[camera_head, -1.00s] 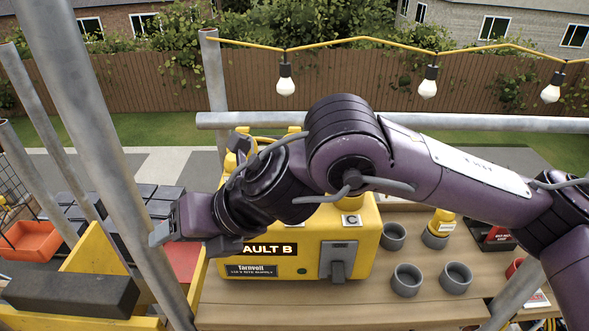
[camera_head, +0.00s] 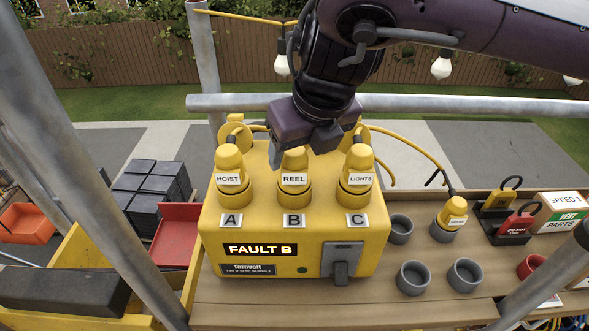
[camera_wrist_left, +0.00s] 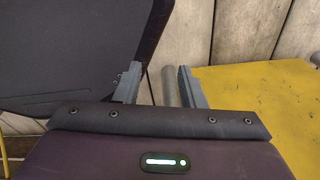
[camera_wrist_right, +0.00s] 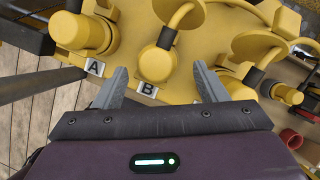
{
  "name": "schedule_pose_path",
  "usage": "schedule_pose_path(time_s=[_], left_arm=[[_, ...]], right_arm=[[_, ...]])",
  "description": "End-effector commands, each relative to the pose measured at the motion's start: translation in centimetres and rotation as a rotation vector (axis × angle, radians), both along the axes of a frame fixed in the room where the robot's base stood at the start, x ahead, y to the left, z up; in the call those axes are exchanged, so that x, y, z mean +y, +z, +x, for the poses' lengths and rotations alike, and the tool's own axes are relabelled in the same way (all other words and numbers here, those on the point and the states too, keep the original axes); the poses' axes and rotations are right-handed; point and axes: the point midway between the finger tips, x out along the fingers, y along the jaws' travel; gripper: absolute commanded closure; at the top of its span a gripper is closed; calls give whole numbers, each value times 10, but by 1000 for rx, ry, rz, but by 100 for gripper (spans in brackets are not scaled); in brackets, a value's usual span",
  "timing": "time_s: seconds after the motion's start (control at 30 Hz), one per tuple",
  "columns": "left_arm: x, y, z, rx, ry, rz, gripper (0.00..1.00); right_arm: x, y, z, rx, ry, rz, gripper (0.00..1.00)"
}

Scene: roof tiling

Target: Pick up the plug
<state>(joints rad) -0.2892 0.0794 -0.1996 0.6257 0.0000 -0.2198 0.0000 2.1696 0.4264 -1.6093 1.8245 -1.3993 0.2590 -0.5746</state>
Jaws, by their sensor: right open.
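A yellow box (camera_head: 300,262) reading "FAULT B" carries three yellow plugs in sockets A, B and C. They are the HOIST plug (camera_head: 229,165), the REEL plug (camera_head: 294,182) and the LIGHTS plug (camera_head: 357,168). A similar yellow plug (camera_head: 452,214) stands in a grey cup at right. My left gripper (camera_wrist_left: 161,72) is open and empty.
Several grey cups (camera_head: 413,278) stand on the wooden bench (camera_head: 250,315). Scaffold poles (camera_head: 90,150) cross the left side. A yellow surface (camera_wrist_left: 265,110) lies beside my left gripper.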

Motion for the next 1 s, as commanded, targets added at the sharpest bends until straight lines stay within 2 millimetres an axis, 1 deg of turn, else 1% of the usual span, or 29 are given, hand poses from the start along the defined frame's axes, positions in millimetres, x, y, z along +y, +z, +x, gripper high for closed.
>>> schedule_pose_path(time_s=[0.1,0.23,0.33,0.57,0.67,0.9,0.97,1.0], left_arm=[[1,6,-15,19,0,1,64],[2,6,-25,35,0,4,64],[2,7,-24,34,0,3,64],[1,8,-10,14,0,2,64],[1,8,-7,10,0,1,64],[1,8,-8,10,-1,1,64],[1,8,-8,11,-1,1,64],[1,8,-8,11,-1,1,64]], right_arm=[[5,-17,4,4,0,-3,34],[9,-34,10,3,-1,-1,34],[10,-40,12,1,-1,-1,34],[10,-41,13,0,-1,0,34],[10,-41,12,0,-1,0,47],[10,-41,12,1,-1,0,79],[10,-41,12,1,-1,0,87],[10,-41,12,0,-1,0,88]])
